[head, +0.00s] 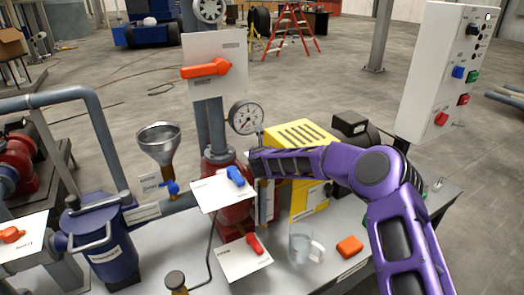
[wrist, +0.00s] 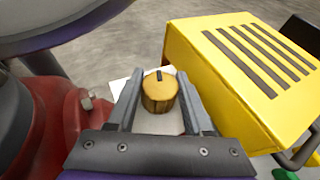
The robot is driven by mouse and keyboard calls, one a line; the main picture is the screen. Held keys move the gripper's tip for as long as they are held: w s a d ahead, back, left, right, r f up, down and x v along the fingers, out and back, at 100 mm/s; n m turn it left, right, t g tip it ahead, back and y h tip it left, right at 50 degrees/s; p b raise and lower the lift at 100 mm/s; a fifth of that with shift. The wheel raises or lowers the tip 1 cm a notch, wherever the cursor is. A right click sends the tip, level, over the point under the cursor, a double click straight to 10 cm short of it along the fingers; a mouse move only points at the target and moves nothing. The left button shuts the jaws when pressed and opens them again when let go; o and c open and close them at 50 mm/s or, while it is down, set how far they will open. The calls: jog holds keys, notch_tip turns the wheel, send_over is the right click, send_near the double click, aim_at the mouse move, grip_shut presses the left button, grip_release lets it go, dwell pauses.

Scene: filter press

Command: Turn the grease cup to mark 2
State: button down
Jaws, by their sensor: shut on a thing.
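The grease cup (wrist: 160,96) is a round brass-coloured cap with a black pointer line on top, at the centre of the wrist view. My gripper (wrist: 161,84) has one finger on each side of it and is shut on it. A pale plate (wrist: 122,86) shows partly behind the cup and fingers; I cannot read any marks on it. In the head view my gripper (head: 256,162) is beside the red pump body, below the pressure gauge, and the cup is hidden there.
The yellow slotted box (wrist: 245,75) stands close on the right of my gripper, and the red casting (wrist: 45,125) on the left. The pressure gauge (head: 246,117) is just above. A glass mug (head: 301,243) and orange block (head: 349,247) are on the bench in front.

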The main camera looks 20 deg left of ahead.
jog(key=shift+m+h, duration=0.3)
jog(key=shift+c, duration=1.5)
grip_release()
jog(key=v, duration=1.7)
jog(key=shift+s, duration=0.25)
